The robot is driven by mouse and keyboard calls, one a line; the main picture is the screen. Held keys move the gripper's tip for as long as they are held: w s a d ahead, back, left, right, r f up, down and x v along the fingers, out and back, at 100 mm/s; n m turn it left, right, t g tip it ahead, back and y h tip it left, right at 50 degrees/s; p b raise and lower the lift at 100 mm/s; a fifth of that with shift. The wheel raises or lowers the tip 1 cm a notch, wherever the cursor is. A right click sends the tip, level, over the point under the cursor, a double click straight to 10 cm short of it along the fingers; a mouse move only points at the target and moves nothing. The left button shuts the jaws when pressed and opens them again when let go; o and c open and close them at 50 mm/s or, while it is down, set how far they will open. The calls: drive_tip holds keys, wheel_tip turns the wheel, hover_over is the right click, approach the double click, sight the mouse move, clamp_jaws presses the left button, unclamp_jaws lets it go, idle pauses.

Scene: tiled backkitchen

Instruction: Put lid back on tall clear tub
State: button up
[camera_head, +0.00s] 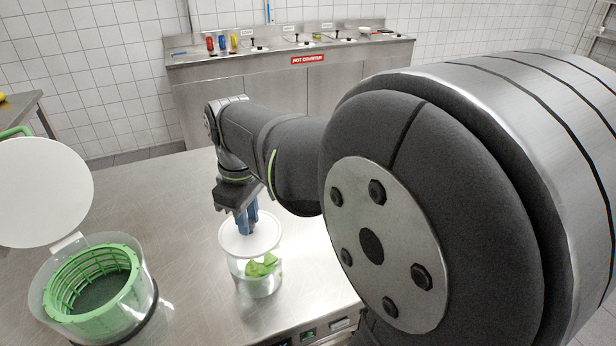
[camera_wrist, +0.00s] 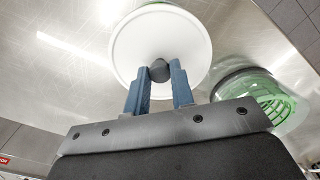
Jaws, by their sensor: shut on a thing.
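The tall clear tub (camera_head: 258,279) stands upright on the steel table, with green leafy pieces (camera_head: 262,266) inside. The white round lid (camera_head: 262,236) is at the tub's mouth and looks roughly level; I cannot tell whether it is fully seated. My gripper (camera_head: 248,222) points down over the lid. In the wrist view my gripper (camera_wrist: 160,75) is shut on the dark knob (camera_wrist: 159,71) at the middle of the lid (camera_wrist: 185,50), a blue finger on each side. The tub is mostly hidden under the lid in the wrist view.
A salad spinner with a green basket (camera_head: 92,285) stands at the left, its white lid (camera_head: 42,192) tilted open. The steel table (camera_head: 165,205) is clear between the spinner and the tub. A counter (camera_head: 250,95) with bottles and pans stands at the back wall.

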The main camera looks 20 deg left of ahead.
drive_tip(key=shift+f, duration=3.15)
drive_tip(key=shift+f, duration=0.2)
drive_tip(key=o, duration=1.5)
drive_tip(key=shift+r, duration=0.15)
drive_tip(key=shift+r, duration=3.4)
clamp_jaws()
